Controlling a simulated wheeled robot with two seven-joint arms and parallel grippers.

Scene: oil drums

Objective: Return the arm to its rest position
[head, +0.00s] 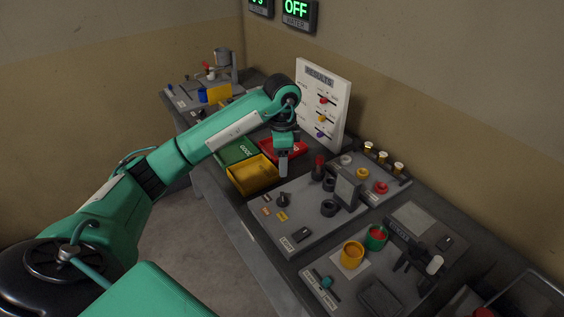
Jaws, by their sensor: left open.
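My left arm (215,130) is green and reaches in from the left across the picture, out over the bench. My left gripper (283,164) points down above the bench, close to the right side of the yellow tray and in front of the red tray. It is open, and I see nothing held in it. Its two fingers overlap from this angle. My right gripper is not in view.
The floor at left is clear.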

